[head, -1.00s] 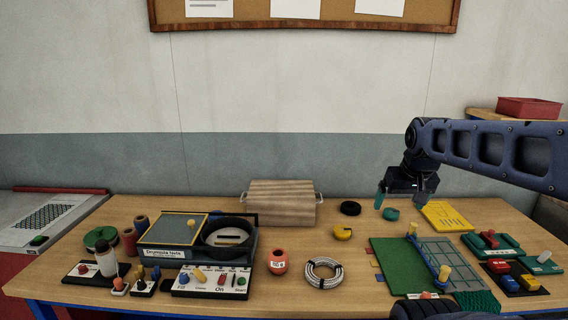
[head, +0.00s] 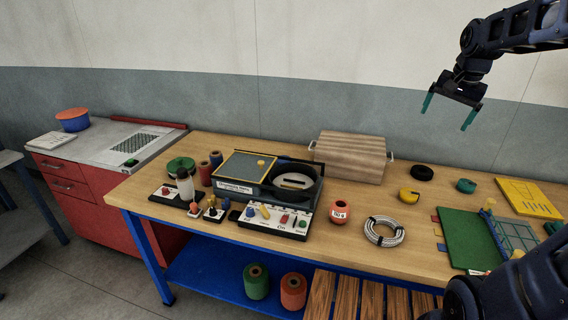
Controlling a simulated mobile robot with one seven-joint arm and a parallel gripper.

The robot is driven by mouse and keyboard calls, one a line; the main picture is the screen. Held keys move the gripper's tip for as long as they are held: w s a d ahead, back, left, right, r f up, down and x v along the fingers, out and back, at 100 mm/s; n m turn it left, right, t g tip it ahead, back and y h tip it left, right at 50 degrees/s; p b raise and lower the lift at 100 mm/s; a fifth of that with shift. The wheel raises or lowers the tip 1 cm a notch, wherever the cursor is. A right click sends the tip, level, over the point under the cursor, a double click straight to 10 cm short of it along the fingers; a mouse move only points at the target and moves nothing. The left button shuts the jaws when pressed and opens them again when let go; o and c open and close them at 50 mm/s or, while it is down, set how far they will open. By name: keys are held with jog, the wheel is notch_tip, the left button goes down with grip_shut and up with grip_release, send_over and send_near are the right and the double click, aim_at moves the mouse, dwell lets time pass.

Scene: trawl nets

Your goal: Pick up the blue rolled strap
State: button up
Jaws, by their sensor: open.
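A small teal, blue-green roll (head: 466,186) lies on the wooden table (head: 330,252) toward the back right, and is the closest match I see to a blue rolled strap. A black roll (head: 422,173) lies to its left and a yellow roll (head: 409,196) to its left and nearer. My gripper (head: 448,115) is open and empty, its two teal fingers spread and pointing down. In the picture it is above the teal roll, against the wall and clear of the table.
A wooden block with handles (head: 349,157) stands at the back. A coiled rope (head: 384,231), an orange-red pot (head: 340,211) and a black-framed device (head: 262,182) occupy the middle. A green board (head: 463,238) and yellow plate (head: 528,198) lie at right.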

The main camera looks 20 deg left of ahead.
jog(key=w+a+f+m+g, duration=0.1)
jog(key=w+a+f+m, duration=0.25)
jog(key=w+a, duration=0.9)
jog(key=w+a+f+m+g, duration=0.1)
jog(key=w+a+f+m, duration=0.25)
jog(key=w+a, duration=0.85)
jog(key=m+g, duration=0.1)
jog(key=m, duration=0.5)
send_near(284, 161)
jog(key=w+a, duration=0.1)
jog(key=w, duration=0.2)
jog(key=shift+h, duration=0.4)
notch_tip(284, 161, down, 5)
jog(key=shift+a+r, duration=0.1)
jog(key=shift+a, duration=0.1)
jog(key=shift+s+f, duration=0.15)
jog(key=shift+f, duration=1.2)
jog(key=shift+s+f, duration=0.1)
jog(key=shift+f, duration=1.25)
jog(key=c, duration=1.2)
jog(key=shift+o, duration=0.2)
jog(key=shift+r, duration=0.1)
